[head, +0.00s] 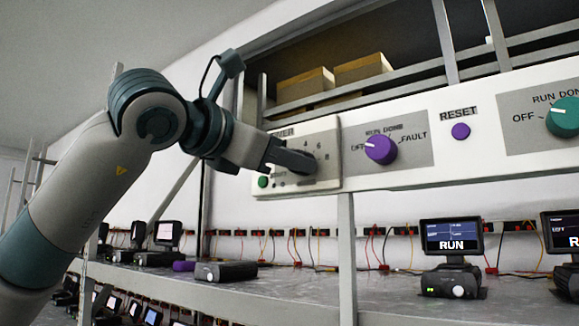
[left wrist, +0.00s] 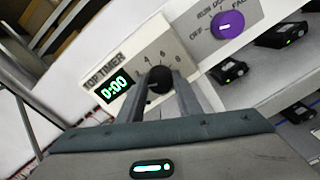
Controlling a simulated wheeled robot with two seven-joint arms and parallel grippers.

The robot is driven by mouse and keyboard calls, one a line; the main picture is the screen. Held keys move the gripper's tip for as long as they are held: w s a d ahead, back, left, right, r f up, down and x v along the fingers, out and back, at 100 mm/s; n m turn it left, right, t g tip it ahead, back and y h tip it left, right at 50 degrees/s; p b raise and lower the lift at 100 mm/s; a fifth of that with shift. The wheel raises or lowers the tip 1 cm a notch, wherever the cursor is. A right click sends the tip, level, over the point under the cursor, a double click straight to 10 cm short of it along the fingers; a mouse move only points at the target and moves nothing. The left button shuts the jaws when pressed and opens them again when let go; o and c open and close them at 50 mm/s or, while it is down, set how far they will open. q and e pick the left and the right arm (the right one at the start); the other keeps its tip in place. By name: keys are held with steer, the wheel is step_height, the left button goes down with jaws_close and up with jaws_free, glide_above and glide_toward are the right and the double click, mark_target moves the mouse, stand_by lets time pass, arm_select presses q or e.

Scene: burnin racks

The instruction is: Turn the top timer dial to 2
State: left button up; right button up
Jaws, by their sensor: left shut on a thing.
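The top timer panel (head: 331,140) is at the left end of the white control strip in the head view. My left gripper (head: 308,164) reaches it from the left and covers most of its dial. In the left wrist view the black timer dial (left wrist: 160,78) sits between the fingers of my left gripper (left wrist: 166,88), which is shut on it. The green display (left wrist: 115,87) reads 0:00. Numbers are printed around the dial, 4, 6 and 8 among them. The exact pointer direction is hard to tell. My right gripper is not in view.
A purple knob (head: 380,149) marked OFF, RUN, DONE, FAULT is right of the timer. Farther right are a purple RESET button (head: 460,131) and a teal knob (head: 563,117). A green button (head: 263,182) is low on the timer panel. Devices stand on the shelf (head: 400,291) below.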

arm_select(q)
steer(key=shift+m+b, duration=0.7)
steer(key=shift+m, duration=1.4)
steer(key=o, duration=1)
steer(key=shift+o, duration=0.2)
steer(key=shift+s, duration=0.15)
